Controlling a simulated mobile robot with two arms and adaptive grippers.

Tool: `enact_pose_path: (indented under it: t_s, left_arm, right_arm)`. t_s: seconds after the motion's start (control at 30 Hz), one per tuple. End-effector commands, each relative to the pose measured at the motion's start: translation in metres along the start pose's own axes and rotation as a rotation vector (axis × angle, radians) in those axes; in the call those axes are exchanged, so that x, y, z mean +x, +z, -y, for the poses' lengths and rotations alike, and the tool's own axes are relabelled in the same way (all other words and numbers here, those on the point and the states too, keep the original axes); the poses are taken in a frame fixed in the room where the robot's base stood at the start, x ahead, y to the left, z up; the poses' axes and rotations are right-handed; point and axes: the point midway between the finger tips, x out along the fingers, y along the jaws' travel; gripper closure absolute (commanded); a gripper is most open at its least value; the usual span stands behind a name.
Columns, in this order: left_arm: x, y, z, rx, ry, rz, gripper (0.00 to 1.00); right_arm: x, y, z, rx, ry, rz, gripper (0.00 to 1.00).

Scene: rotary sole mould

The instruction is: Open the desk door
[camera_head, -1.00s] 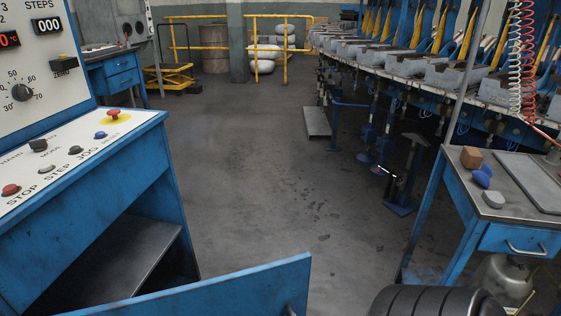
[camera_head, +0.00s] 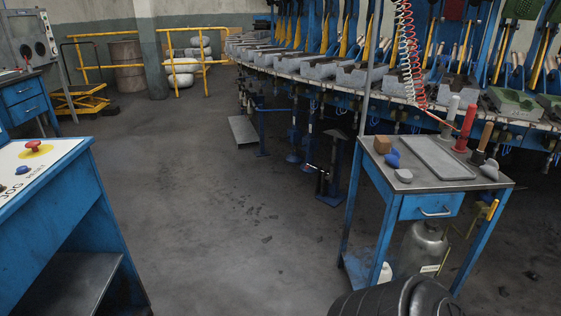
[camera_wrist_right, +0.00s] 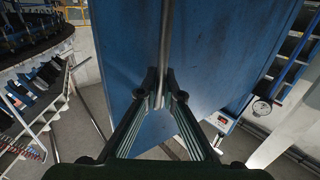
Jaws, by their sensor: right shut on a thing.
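The blue desk (camera_head: 35,235) stands at the left of the head view, with its sloped control panel on top. Its front is open, showing a grey inner shelf (camera_head: 85,285). In the right wrist view, a large blue panel, the desk door (camera_wrist_right: 225,60), fills the middle. A thin metal bar handle (camera_wrist_right: 166,35) runs along it. My right gripper (camera_wrist_right: 160,85) is shut on this handle, with its fingers on both sides of the bar. The door and right gripper are outside the head view. My left gripper is in neither view.
A blue side table (camera_head: 375,195) with a drawer stands at the right, a gas cylinder (camera_head: 422,250) below its drawer. Behind it runs the long mould machine (camera_head: 290,65).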

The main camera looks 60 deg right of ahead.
Motion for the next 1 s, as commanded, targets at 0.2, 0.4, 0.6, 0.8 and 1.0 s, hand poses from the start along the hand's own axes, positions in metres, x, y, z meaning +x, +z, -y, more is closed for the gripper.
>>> enact_pose_path:
  t_s: [0.2,0.4,0.6,0.8,1.0]
  left_arm:
    - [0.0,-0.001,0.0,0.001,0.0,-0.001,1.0]
    - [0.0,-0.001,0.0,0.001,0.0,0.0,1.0]
    - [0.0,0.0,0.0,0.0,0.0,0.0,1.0]
    - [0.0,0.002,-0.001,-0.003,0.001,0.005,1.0]
    - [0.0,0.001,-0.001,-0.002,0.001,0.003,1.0]
  right_arm:
    - [-0.002,0.001,-0.004,-0.005,0.006,0.003,1.0]
    - [-0.002,0.001,-0.004,-0.005,0.006,0.004,0.76]
    - [-0.001,0.001,-0.002,-0.003,0.004,0.003,0.76]
    - [-0.008,0.001,-0.002,-0.002,0.003,0.005,0.76]
    - [-0.044,0.002,-0.002,-0.002,0.004,0.008,0.76]
